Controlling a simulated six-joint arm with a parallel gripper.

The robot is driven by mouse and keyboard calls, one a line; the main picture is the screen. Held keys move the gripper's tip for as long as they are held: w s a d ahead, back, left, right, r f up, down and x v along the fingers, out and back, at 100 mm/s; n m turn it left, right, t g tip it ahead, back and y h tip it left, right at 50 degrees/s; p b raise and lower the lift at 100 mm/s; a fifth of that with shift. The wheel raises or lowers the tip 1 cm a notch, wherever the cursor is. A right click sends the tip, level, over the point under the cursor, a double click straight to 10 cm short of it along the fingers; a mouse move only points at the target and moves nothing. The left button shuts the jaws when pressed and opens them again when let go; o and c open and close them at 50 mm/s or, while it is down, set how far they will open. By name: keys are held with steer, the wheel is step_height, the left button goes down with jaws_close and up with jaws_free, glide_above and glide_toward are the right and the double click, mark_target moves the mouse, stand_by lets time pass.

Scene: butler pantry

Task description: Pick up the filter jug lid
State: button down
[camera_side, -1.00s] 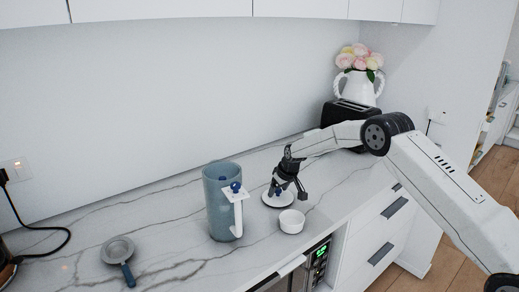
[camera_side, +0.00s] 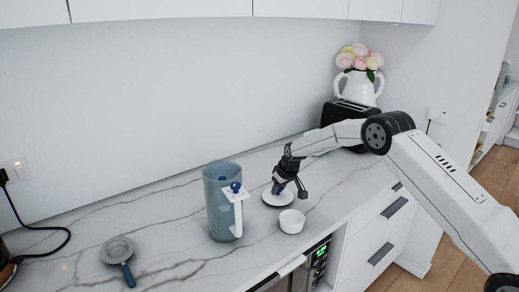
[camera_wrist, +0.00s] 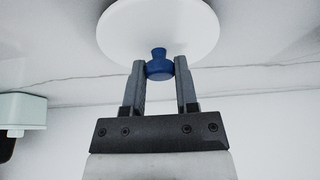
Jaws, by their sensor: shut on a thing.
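The filter jug lid (camera_side: 268,199) is a white disc with a blue knob, lying on the counter right of the jug. In the wrist view its white disc (camera_wrist: 158,22) and blue knob (camera_wrist: 159,68) show clearly. My gripper (camera_side: 279,191) points down over the lid. In the wrist view my gripper (camera_wrist: 160,70) has one finger on each side of the knob, shut on it. The blue-grey jug (camera_side: 220,212) stands upright, with a white handle and a blue piece at its top. My fingers partly hide the lid in the side view.
A small white round dish (camera_side: 291,221) sits close in front of the lid. A strainer with a blue handle (camera_side: 118,252) lies at the left. A black toaster (camera_side: 345,114) and a flower vase (camera_side: 359,88) stand at the back right. The counter left of the jug is mostly clear.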

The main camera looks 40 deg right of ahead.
step_height(320, 180, up, 3)
steer(key=shift+f, duration=0.1)
steer(key=s+a+r, duration=0.2)
steer(key=s+r, duration=0.7)
steer(key=s, duration=0.4)
steer(key=shift+s+r, duration=0.35)
steer(key=shift+s, duration=0.05)
steer(key=shift+a, duration=0.1)
stand_by(0.3)
